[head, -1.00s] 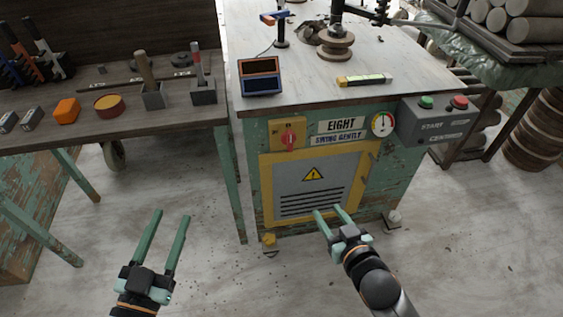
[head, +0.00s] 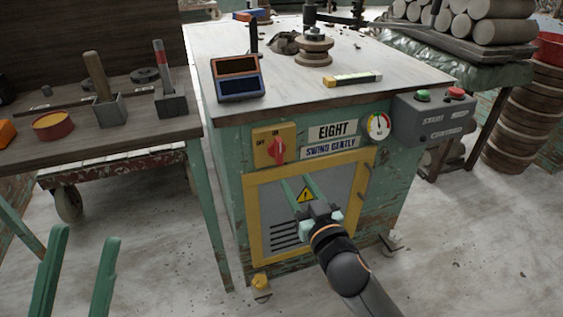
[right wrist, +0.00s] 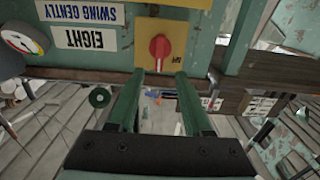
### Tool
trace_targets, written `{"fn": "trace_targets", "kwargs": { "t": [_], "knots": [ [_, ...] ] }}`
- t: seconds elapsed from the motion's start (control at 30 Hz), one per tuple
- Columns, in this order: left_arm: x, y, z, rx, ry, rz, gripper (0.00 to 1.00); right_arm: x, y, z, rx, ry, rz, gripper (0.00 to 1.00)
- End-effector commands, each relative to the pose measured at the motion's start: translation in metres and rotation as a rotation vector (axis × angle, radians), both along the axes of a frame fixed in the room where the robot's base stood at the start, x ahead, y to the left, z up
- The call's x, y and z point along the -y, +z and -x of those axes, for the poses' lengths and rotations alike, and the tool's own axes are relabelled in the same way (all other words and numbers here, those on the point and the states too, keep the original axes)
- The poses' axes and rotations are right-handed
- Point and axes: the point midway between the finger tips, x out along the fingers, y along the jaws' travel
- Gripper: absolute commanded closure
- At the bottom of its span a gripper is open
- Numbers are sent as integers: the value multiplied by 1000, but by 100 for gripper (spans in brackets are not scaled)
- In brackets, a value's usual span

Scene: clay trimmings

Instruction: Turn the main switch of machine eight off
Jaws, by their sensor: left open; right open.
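The main switch (head: 277,151) of machine eight is a red knob on a yellow plate (head: 261,146) at the upper left of the front panel. ON is printed above the knob and OFF to its left. The knob's grip looks roughly upright, towards ON. My right gripper (head: 298,181) is open and empty, below and slightly right of the knob, in front of the vented door. In the right wrist view the knob (right wrist: 160,47) appears upside down, just beyond and between the open fingertips (right wrist: 160,77), apart from them. My left gripper (head: 84,235) is open and empty at lower left.
The EIGHT sign (head: 332,131), a dial gauge (head: 379,126) and a grey start box (head: 434,116) with green and red buttons sit right of the switch. A workbench (head: 140,133) with tools stands left. The floor in front is open.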

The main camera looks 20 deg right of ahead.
Motion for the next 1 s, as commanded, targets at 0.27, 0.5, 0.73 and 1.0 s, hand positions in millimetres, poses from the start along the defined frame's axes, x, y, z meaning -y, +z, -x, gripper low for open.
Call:
{"fn": "trace_targets", "kwargs": {
  "t": [0.27, 0.5, 0.73, 1.0],
  "knots": [
    [2, -15, -1, -4, 4, -10, 50, -1, -1, -45, 3, 0, 3, 50],
    [3, -25, -1, -6, 8, -19, 50, -2, -2, -80, 1, -1, 3, 50],
    [3, -31, -2, -8, 11, -26, 50, -3, -2, -97, -1, 0, 2, 50],
    [4, -31, -2, -11, 11, -27, 50, -3, -1, -100, -1, 0, 1, 50]
  ]
}}
